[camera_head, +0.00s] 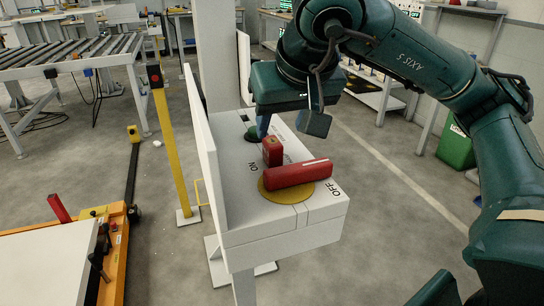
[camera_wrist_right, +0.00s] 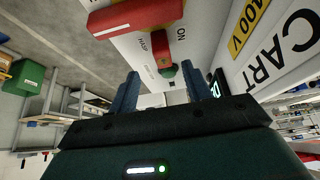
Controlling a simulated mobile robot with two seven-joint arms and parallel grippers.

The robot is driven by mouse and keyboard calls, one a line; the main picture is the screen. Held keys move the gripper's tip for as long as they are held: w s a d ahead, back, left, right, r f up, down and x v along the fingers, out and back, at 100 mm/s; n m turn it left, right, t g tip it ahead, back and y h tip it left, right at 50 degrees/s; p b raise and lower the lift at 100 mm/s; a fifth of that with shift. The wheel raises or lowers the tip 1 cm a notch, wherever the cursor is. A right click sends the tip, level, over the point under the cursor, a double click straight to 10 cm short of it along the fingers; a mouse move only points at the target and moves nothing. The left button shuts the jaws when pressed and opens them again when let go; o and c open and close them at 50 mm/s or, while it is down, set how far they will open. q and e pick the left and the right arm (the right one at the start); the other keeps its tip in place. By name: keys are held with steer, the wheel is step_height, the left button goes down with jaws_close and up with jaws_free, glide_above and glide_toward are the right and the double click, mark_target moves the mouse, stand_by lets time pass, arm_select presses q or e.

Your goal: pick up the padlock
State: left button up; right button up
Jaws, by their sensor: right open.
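The padlock (camera_head: 272,150) is a small red block standing on the white box's top, just behind the long red handle (camera_head: 297,174) and close to or touching it. I cannot tell whether its shackle goes through anything. In the right wrist view the padlock (camera_wrist_right: 163,50) shows beyond the fingertips, slightly right of the middle between them. My right gripper (camera_head: 290,120) comes down from above, behind the padlock. Its two dark teal fingers are spread and empty; they also show in the right wrist view (camera_wrist_right: 159,88). My left gripper is in no view.
The handle lies on a yellow disc (camera_head: 310,196) between ON and OFF marks. A white upright panel (camera_head: 205,150) borders the box on the left. A green round part (camera_head: 251,134) sits behind the padlock. A yellow post (camera_head: 167,130) stands further left.

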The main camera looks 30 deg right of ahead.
mark_target(274, 142)
steer(key=x, duration=0.7)
steer(key=shift+w+a+f, duration=0.1)
steer(key=shift+w+f, duration=0.15)
steer(key=shift+w, duration=0.05)
jaws_close()
